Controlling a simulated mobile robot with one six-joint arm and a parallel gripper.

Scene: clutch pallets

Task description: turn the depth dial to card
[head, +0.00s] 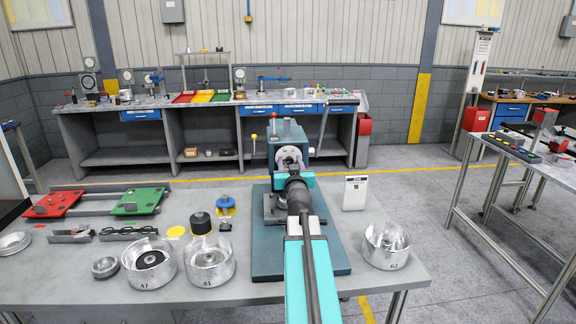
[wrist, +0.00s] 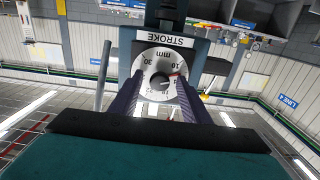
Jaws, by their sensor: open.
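The depth dial (head: 289,152) is a pale round face on the front of the teal press (head: 272,132). In the wrist view the dial (wrist: 148,62) appears upside down under a STROKE plate, with mm, 10 and 30 marks. Its dark centre knob (wrist: 160,82) has a small red mark near the 10 side. My gripper (wrist: 160,88) is open, with one dark finger either side of the knob; I cannot tell whether they touch it. In the head view my arm hides much of the press front. A white card (head: 355,193) stands on the bench right of the press; its writing is too small to read.
Metal housings (head: 149,262), (head: 207,261) and (head: 387,246) stand on the bench (head: 408,283) either side of the press. Red (head: 56,202) and green (head: 136,202) plates lie at left. A yellow-knobbed lever (head: 253,139) rises beside the press.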

